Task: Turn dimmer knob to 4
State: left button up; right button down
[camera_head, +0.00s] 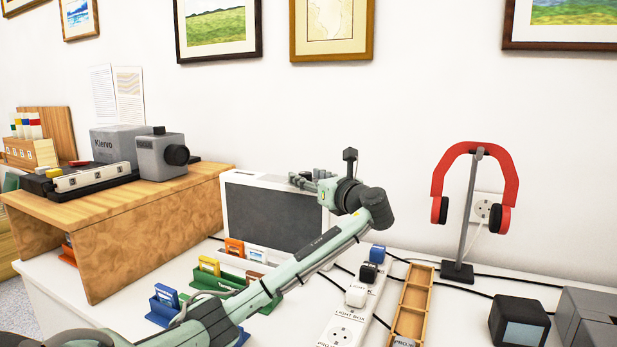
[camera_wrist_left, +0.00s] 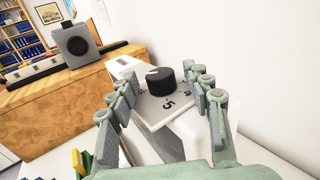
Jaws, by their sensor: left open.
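The dimmer knob (camera_wrist_left: 160,81) is a black round knob on a white plate with dark numerals, seen in the left wrist view. In the head view my left gripper (camera_head: 305,180) is at the top of the white box with a dark screen (camera_head: 270,215), and the knob is hidden.
A wooden shelf (camera_head: 140,215) with a grey projector (camera_head: 160,155) stands at the left. Slide holders (camera_head: 225,278) sit before the box. A power strip (camera_head: 345,330), a wooden tray (camera_head: 412,305) and red headphones on a stand (camera_head: 460,235) are at the right. Cables cross the table.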

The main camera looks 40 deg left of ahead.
pick_arm(q)
jog(key=shift+c, duration=0.2)
jog(key=c, duration=0.5)
grip_shut()
pick_arm(e)
jog(key=shift+w+a, duration=0.25)
jog(key=shift+a, duration=0.15)
pick_arm(q)
jog(key=shift+t, duration=0.3)
